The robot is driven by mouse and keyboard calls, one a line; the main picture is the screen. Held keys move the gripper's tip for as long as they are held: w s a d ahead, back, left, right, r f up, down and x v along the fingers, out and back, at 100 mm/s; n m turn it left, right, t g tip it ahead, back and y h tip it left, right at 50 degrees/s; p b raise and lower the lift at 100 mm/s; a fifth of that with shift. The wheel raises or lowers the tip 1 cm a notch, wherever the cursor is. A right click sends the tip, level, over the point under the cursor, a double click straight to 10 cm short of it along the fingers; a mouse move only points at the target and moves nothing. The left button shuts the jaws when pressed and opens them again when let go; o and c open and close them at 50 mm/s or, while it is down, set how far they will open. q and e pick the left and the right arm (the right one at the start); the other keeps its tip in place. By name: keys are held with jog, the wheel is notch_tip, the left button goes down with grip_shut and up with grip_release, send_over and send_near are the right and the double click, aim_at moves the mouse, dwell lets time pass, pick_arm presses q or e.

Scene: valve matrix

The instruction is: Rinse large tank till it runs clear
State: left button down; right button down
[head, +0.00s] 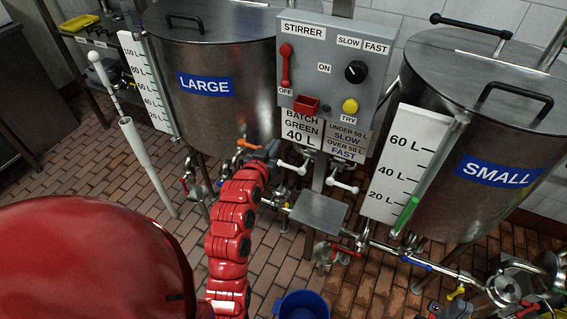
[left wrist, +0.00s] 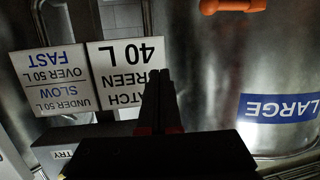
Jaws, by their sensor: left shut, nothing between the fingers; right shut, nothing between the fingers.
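The steel LARGE tank (head: 225,60) stands at back centre-left, with a scale board (head: 146,85) on its left; I cannot make out a liquid level there. An orange valve handle (head: 249,143) is under it and also shows at the top of the left wrist view (left wrist: 232,5). My left gripper (head: 272,150) is shut and empty, just right of that handle, apart from it in the wrist view. Its closed fingers (left wrist: 158,75) point up before the BATCH GREEN 40 L sign (left wrist: 128,75). White valve handles (head: 292,166) lie to its right. My right gripper is not in view.
The SMALL tank (head: 480,100) stands right, its gauge tube showing green (head: 405,216) near 20 L. The stirrer panel (head: 335,60) is between the tanks. A small grey platform (head: 319,210), low pipes (head: 420,262) and a blue bucket (head: 303,306) are below. Open brick floor lies left.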

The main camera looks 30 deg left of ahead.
pick_arm(q)
jog(key=s+f+g, duration=0.1)
jog(key=s+f+m+g+h, duration=0.1)
jog(key=s, duration=0.1)
jog(key=s+d+f+g+h, duration=0.1)
jog(key=g, duration=0.1)
jog(key=shift+s+m, duration=0.15)
jog(key=shift+m, duration=0.25)
jog(key=p, duration=0.3)
send_over(283, 165)
jog(key=s+d, duration=0.1)
jog(key=s, duration=0.3)
notch_tip(283, 165, down, 5)
jog(key=shift+w+d+f+p, duration=0.1)
jog(key=shift+w+f+p, duration=0.3)
jog(key=shift+f, duration=0.75)
jog(key=shift+w+d+f+p, duration=0.1)
jog(key=shift+w+f, duration=0.5)
jog(key=shift+f, duration=0.5)
jog(key=shift+a, duration=0.1)
